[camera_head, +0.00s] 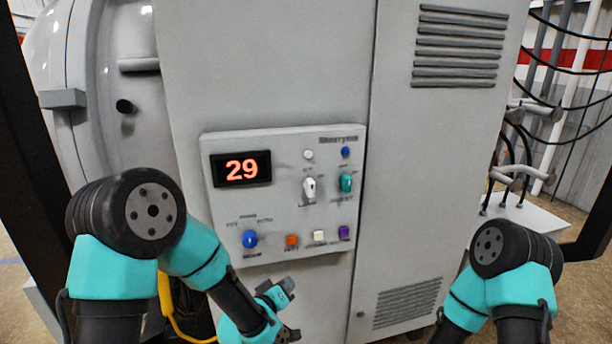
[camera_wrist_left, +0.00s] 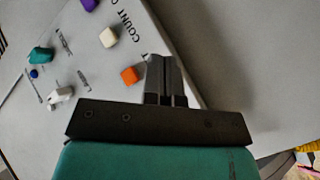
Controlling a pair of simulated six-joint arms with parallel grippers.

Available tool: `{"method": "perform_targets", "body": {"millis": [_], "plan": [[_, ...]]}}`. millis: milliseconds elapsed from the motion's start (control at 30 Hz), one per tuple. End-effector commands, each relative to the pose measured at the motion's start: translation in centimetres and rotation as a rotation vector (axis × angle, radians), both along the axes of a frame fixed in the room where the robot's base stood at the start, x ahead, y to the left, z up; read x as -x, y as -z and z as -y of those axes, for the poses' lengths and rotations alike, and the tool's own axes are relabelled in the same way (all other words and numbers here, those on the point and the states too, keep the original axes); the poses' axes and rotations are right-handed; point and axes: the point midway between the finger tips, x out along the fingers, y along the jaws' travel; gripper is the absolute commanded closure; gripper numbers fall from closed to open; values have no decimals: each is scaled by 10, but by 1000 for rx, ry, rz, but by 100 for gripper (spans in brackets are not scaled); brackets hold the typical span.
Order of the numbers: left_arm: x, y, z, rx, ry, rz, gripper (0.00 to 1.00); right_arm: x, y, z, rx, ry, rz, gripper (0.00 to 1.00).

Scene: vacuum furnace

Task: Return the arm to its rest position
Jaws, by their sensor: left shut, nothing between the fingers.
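My left gripper (camera_head: 283,309) is at the bottom middle of the head view, below the lower edge of the control panel (camera_head: 218,217) and in front of the cabinet. In the left wrist view its fingers (camera_wrist_left: 165,80) are together, with nothing between them. They point toward the panel's edge, close in the picture to the orange button (camera_wrist_left: 130,75). I cannot tell the exact distance to the panel. My right arm (camera_head: 500,255) shows at the lower right of the head view, but its gripper is out of the picture.
The panel has a red display (camera_head: 241,168) reading 29, a white switch (camera_head: 309,189), a teal switch (camera_head: 346,182), a blue knob (camera_head: 250,239) and several buttons. The round furnace door (camera_head: 110,60) stands at the left. Cables and pipes (camera_head: 520,150) are at the right.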

Motion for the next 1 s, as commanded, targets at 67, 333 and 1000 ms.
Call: {"method": "perform_targets", "body": {"millis": [67,333,1000], "plan": [[8,41,-22,-80,-11,-105,100,0,0,0,0,0,0,57],[76,169,-94,-328,33,-503,100,0,0,0,0,0,0,57],[239,276,-161,-468,281,-1065,100,0,0,0,0,0,0,57]]}}
